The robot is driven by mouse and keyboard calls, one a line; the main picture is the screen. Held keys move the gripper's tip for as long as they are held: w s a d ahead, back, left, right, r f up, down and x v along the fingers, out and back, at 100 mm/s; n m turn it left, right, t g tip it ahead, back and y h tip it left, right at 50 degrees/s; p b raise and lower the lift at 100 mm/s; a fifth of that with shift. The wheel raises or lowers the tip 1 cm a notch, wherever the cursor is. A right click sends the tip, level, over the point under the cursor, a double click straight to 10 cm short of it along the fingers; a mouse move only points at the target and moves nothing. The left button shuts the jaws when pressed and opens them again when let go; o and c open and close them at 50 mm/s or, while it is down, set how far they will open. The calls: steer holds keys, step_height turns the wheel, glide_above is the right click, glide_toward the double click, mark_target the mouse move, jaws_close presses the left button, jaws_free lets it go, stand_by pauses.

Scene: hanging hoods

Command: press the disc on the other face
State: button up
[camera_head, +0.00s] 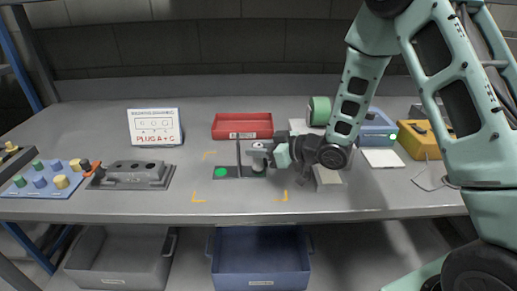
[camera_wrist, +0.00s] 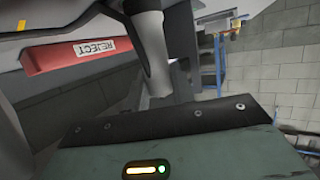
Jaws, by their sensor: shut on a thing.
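A dark base plate (camera_head: 230,176) lies near the front middle of the bench. A thin dark upright panel (camera_head: 238,152) stands on it. A bright green disc (camera_head: 220,172) shows left of the panel. My gripper (camera_head: 262,150) is right of the panel, shut on a small grey piece (camera_head: 258,146). The piece's shape and any contact with the panel are unclear. In the wrist view a pale grey rounded form (camera_wrist: 150,50) hangs down; I cannot tell what it is.
A red tray (camera_head: 243,126) stands behind, its REJECT label (camera_wrist: 88,47) readable in the wrist view. A sign (camera_head: 155,127), grey block (camera_head: 133,174) and peg board (camera_head: 45,180) are left. Yellow corner marks surround the plate.

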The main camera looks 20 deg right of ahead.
steer(key=shift+r, duration=0.1)
steer(key=shift+r+p, duration=2.7)
steer(key=shift+r, duration=0.75)
